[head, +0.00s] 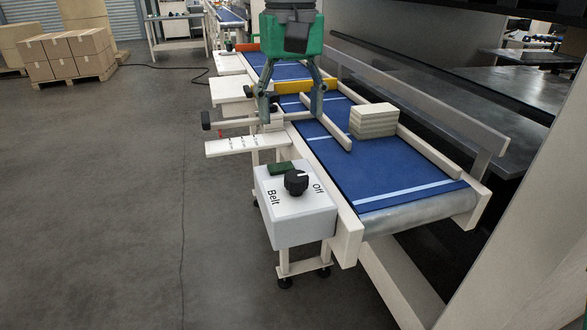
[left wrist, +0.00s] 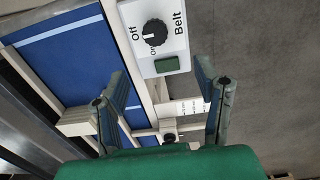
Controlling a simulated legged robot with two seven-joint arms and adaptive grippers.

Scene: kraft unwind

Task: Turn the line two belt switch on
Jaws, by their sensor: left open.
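The belt switch is a black rotary knob (head: 296,182) on top of a white control box (head: 290,222) marked "Belt" and "Off". The knob (left wrist: 154,32) also shows in the left wrist view, with "Off" and "On" printed beside it. I cannot tell for sure which mark it points to. A dark green rectangle (head: 281,167) sits beside the knob and looks unlit. My left gripper (head: 290,119) is open and empty, its fingers pointing down. It is beyond the box in the head view, apart from the knob. My right gripper is not in view.
A blue conveyor belt (head: 375,170) runs beside the box, with a pale ribbed block (head: 374,120) on it. A pale guide bar and a white plate (head: 235,146) with small marks lie near my left gripper. Open grey floor (head: 110,200) is at the left.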

